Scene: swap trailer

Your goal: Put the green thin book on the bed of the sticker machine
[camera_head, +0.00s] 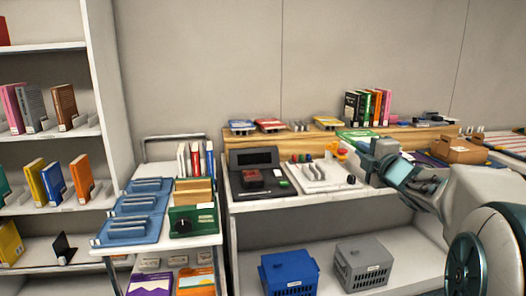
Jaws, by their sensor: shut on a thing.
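A thin green book (357,134) lies flat-looking at the tip of my gripper (368,155), above the right part of the counter. My gripper is shut on the green book; the fingers are small and partly hidden by the gripper body. I cannot tell which device is the sticker machine for certain. A dark grey device (253,157) with a raised panel stands on the counter left of my gripper. A green box with a black knob (194,220) stands on the cart further left.
A white board with several tools (318,175) lies between the dark device and my gripper. A wooden ledge (300,137) holds trays and upright books (368,107). A brown box (458,150) is at the right. Blue (289,273) and grey (362,262) crates sit below.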

